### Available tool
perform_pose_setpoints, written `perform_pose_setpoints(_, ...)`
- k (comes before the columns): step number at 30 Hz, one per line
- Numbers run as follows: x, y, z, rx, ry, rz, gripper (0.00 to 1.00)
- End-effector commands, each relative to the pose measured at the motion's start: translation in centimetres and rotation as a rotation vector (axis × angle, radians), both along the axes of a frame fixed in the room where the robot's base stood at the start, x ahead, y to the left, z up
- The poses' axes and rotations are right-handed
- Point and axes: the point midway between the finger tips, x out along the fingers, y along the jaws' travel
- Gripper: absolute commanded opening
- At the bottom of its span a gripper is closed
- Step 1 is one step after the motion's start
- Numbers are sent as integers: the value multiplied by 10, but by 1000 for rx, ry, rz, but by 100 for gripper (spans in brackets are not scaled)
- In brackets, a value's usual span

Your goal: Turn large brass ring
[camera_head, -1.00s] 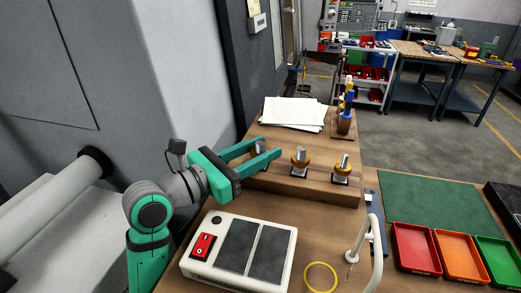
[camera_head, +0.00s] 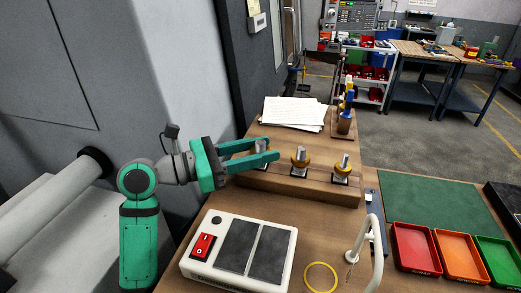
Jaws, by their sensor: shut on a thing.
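Three brass rings with grey metal posts stand in a row on the wooden step at the back of the bench. The middle ring (camera_head: 301,161) and the right ring (camera_head: 342,170) are in plain view. My gripper (camera_head: 273,150) reaches in from the left, and its two green fingers are shut on the left ring, one finger on the far side and one on the near side. The grey post (camera_head: 262,146) of the left ring shows between the fingers. Most of the left ring is hidden by them.
A white box with a red switch (camera_head: 237,252) stands in front of the step. A thin yellow ring (camera_head: 320,277) and a white curved stand (camera_head: 376,245) are to its right. Papers (camera_head: 292,112) lie behind the posts. Red, orange and green trays are at the right.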

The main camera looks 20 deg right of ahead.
Motion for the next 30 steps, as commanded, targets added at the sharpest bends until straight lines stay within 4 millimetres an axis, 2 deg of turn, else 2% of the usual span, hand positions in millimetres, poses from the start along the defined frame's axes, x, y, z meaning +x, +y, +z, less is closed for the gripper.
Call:
perform_pose_setpoints(1, 0, 0, 0, 0, -1, 1, 14)
perform_pose_setpoints(2, 0, 0, 0, 0, 0, 1, 44)
perform_pose_setpoints(3, 0, 0, 0, 0, 0, 2, 53)
perform_pose_setpoints(4, 0, 1, 0, 0, 0, 2, 55)
perform_pose_setpoints(13, 0, 2, 0, 0, 0, 4, 55)
perform_pose_setpoints(17, 0, 12, 0, -1, 1, 4, 55)
perform_pose_setpoints(30, -3, 88, 0, 0, 1, 4, 55)
